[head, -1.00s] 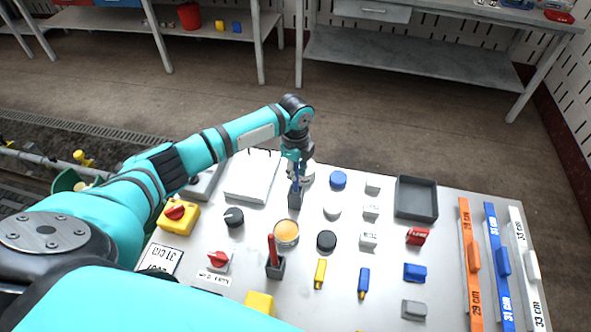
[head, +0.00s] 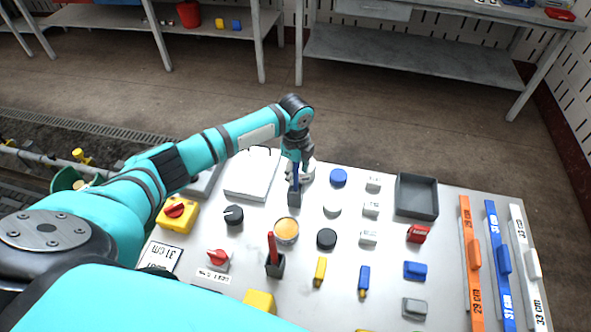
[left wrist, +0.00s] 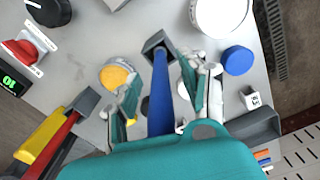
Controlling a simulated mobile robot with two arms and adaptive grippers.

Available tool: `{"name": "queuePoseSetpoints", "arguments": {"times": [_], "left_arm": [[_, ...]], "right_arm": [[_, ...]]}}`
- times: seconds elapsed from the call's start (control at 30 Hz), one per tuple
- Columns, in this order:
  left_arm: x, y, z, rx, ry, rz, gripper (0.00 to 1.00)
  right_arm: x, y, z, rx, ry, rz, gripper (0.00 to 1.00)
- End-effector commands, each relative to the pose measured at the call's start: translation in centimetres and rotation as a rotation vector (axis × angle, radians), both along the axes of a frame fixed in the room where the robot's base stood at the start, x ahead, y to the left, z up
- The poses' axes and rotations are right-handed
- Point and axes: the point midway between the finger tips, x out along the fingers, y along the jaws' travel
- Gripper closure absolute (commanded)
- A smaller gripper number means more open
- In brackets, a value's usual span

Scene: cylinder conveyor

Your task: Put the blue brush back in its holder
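The blue brush (head: 296,176) stands upright with its lower end in a small dark grey holder (head: 295,200) on the light grey table. In the left wrist view the blue brush (left wrist: 160,95) runs into the mouth of the holder (left wrist: 154,44). My left gripper (head: 299,165) points down over the holder. In the left wrist view its fingers (left wrist: 161,90) are spread, one on each side of the brush, with gaps between. The brush's upper end is hidden by the gripper. My right gripper is in neither view.
A red brush (head: 272,246) stands in a similar holder (head: 275,268) nearer me. An orange-topped round container (head: 287,231), a black knob (head: 233,216) and a blue disc (head: 338,178) are close around. A grey tray (head: 416,198) lies to the right.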

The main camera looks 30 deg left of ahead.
Motion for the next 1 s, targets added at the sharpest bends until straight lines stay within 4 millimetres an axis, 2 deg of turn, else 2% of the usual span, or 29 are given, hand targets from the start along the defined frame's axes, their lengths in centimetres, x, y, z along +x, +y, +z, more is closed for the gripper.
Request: {"name": "queuePoseSetpoints", "arguments": {"times": [0.23,0.37,0.8,1.0], "left_arm": [[0.0,0.0,0.1,0.0,0.0,0.0,0.56],[0.1,0.1,1.3,0.0,-0.002,0.001,0.56],[0.1,0.0,10.1,0.0,-0.003,0.0,0.56],[0.0,0.0,11.8,0.0,-0.001,0.0,0.56]], "right_arm": [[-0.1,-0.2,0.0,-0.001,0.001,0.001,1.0],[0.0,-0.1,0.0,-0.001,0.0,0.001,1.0],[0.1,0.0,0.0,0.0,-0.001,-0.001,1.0],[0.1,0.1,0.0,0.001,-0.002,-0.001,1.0]]}}
